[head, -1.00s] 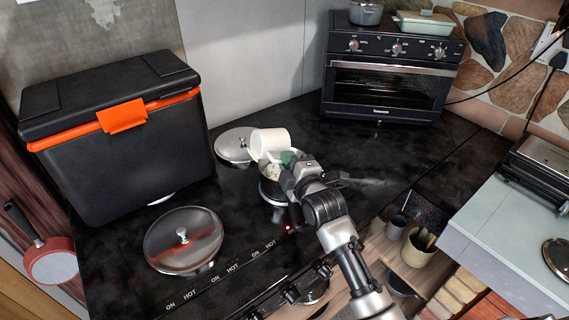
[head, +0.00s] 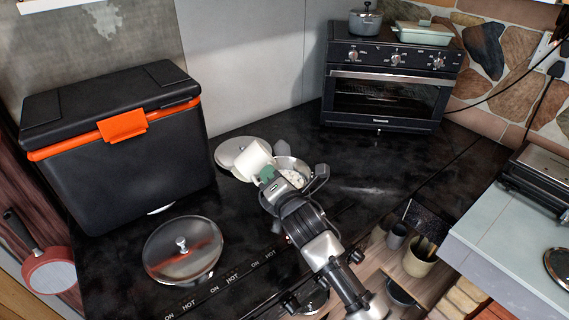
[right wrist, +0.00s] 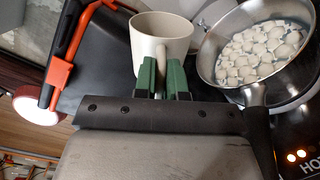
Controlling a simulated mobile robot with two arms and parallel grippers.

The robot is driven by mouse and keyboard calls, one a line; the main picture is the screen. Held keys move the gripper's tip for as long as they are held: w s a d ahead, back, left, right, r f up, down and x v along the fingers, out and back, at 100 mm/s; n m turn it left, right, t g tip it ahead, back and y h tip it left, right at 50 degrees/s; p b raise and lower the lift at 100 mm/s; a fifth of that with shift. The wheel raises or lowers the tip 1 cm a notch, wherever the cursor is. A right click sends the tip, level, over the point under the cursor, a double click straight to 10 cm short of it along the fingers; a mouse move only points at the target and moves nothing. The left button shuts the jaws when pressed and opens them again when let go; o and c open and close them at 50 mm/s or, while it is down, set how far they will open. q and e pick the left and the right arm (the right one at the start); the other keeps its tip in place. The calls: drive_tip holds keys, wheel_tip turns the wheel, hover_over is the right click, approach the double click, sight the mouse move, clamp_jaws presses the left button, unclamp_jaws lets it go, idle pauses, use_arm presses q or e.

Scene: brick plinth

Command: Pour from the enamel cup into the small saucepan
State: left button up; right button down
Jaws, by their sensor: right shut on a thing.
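The cream enamel cup (head: 249,158) is held by my right gripper (head: 267,175), above the hob just left of the small saucepan (head: 294,166). In the right wrist view the green fingertips (right wrist: 164,78) of my gripper are shut on the handle of the cup (right wrist: 150,45). The visible part of its inside looks bare; its bottom is hidden. The steel saucepan (right wrist: 211,60) holds many small whitish pieces and stands to the right of the cup there. My gripper partly covers the saucepan in the head view. My left gripper is not in view.
A lid (head: 228,148) lies behind the cup and a larger glass lid (head: 170,262) lies at front left. A black cooler box (head: 125,165) stands left and a toaster oven (head: 388,95) stands at the back. The dark counter right of the saucepan is clear.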

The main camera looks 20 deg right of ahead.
sight(249, 172)
drive_tip(key=shift+r+n, duration=0.1)
drive_tip(key=shift+n, duration=0.7)
drive_tip(key=shift+a+n, duration=0.15)
drive_tip(key=shift+n, duration=0.35)
drive_tip(key=shift+a+r+n+p, duration=0.25)
drive_tip(key=shift+r+n+p, duration=0.4)
drive_tip(key=shift+p, duration=0.4)
drive_tip(key=a+n, duration=0.1)
drive_tip(key=a+f+n, duration=0.2)
drive_tip(key=shift+s+f+n, duration=0.1)
drive_tip(key=shift+s+n, duration=0.15)
drive_tip(key=shift+s, duration=0.05)
use_arm(q)
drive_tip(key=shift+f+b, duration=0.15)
drive_tip(key=shift+b, duration=1.65)
use_arm(e)
wheel_tip(249, 172, down, 6)
drive_tip(key=a+n, duration=0.2)
drive_tip(key=n, duration=0.2)
drive_tip(key=shift+s+a, duration=0.15)
drive_tip(key=shift+a, duration=0.25)
drive_tip(key=shift+f, duration=0.1)
